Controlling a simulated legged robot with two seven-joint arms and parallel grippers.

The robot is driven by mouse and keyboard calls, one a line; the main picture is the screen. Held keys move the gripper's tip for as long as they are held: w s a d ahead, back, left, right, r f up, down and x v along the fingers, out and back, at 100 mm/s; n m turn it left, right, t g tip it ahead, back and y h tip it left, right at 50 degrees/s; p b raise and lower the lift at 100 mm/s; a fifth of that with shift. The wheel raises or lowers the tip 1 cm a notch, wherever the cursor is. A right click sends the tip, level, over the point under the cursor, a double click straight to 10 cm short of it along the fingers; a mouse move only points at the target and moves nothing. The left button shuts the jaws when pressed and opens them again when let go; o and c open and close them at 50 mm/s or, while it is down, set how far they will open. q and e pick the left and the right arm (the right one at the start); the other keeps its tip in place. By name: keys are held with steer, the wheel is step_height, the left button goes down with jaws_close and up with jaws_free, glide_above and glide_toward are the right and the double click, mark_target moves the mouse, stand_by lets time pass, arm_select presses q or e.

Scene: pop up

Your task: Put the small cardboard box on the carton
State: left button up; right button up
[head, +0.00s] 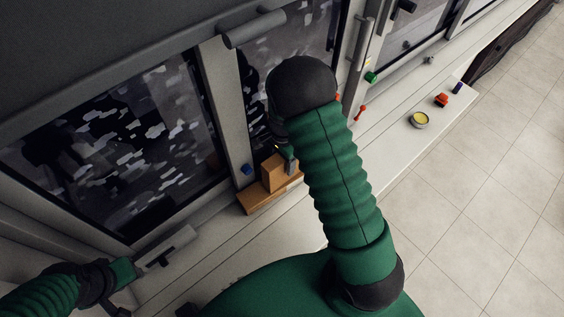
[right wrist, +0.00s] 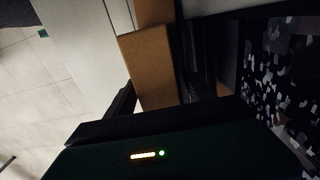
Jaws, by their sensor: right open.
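The small cardboard box (head: 275,175) is a brown block that appears to rest on the flat, longer carton (head: 258,202) on the white counter. My right gripper (head: 291,166) is at the box's right side, partly hidden by my arm. In the right wrist view the box (right wrist: 146,62) lies between the two open fingers (right wrist: 158,88), and the carton (right wrist: 153,12) shows beyond it. Contact between fingers and box cannot be made out. My left gripper (head: 120,308) is at the lower left, away from the box, its jaws too unclear to read.
A blue object (head: 247,169) stands just left of the box. Glass panels with grey frames (head: 224,105) rise behind the counter (head: 210,250). Further right lie a yellow-topped tin (head: 419,120), a red item (head: 441,100) and a green item (head: 371,77). Tiled floor lies beyond the counter edge.

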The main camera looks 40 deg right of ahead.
steer(key=r, duration=0.7)
steer(key=r+p, duration=0.1)
steer(key=r, duration=0.2)
steer(key=shift+d+r, duration=0.25)
steer(key=shift+r, duration=0.15)
steer(key=s+a+r+n+t, duration=0.2)
steer(key=s+a+n, duration=0.9)
steer(key=n, duration=0.6)
steer(key=shift+a+r+t, duration=0.15)
steer(key=shift+r+t, duration=0.15)
steer(key=shift+r, duration=0.1)
steer(key=shift+s+a, duration=0.1)
steer(key=shift+s, duration=0.05)
